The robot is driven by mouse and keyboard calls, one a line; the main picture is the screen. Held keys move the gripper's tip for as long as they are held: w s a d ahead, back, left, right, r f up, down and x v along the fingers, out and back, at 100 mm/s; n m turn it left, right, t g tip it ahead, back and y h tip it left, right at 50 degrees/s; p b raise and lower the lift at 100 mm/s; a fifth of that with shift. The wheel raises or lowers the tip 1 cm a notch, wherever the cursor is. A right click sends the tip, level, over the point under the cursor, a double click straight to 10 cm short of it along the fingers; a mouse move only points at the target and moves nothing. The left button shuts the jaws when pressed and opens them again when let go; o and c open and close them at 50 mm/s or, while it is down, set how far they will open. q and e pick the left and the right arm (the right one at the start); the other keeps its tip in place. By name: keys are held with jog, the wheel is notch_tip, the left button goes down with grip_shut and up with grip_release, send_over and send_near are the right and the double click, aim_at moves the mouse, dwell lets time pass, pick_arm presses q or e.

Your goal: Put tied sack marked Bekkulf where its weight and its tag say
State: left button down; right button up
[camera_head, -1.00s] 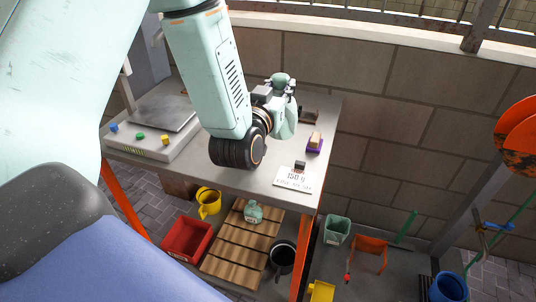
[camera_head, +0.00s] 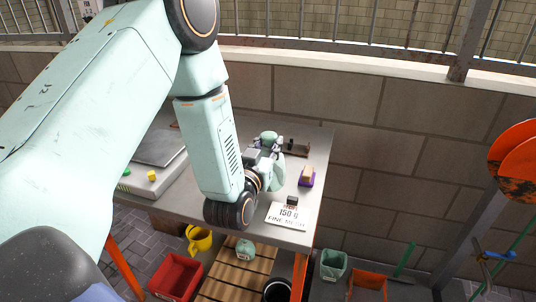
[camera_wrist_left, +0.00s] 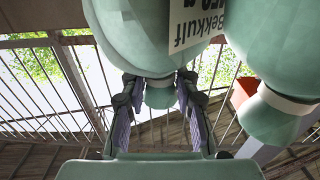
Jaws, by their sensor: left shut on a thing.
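My left gripper (camera_head: 266,150) is shut on a pale green tied sack and holds it over the back of the grey table. The sack's body (camera_wrist_left: 145,40) fills the top there. Its white tag (camera_wrist_left: 197,35) reads "Bekkulf" upside down, with a weight in grams cut off. A white sign (camera_head: 288,215) on the table reads "150 g FINE MESH". My right gripper is not in view.
A scale (camera_head: 160,150) stands at the table's left, partly behind my arm.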

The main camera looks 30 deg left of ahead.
pick_arm(q)
jog(key=shift+d+f, duration=0.2)
jog(key=shift+f, duration=0.65)
jog(key=shift+a+f+b, duration=0.15)
jog(key=shift+f+b, duration=0.1)
jog(key=shift+b, duration=0.05)
jog(key=c, duration=1)
grip_release()
jog(key=shift+c, duration=0.2)
jog(key=shift+o, duration=0.2)
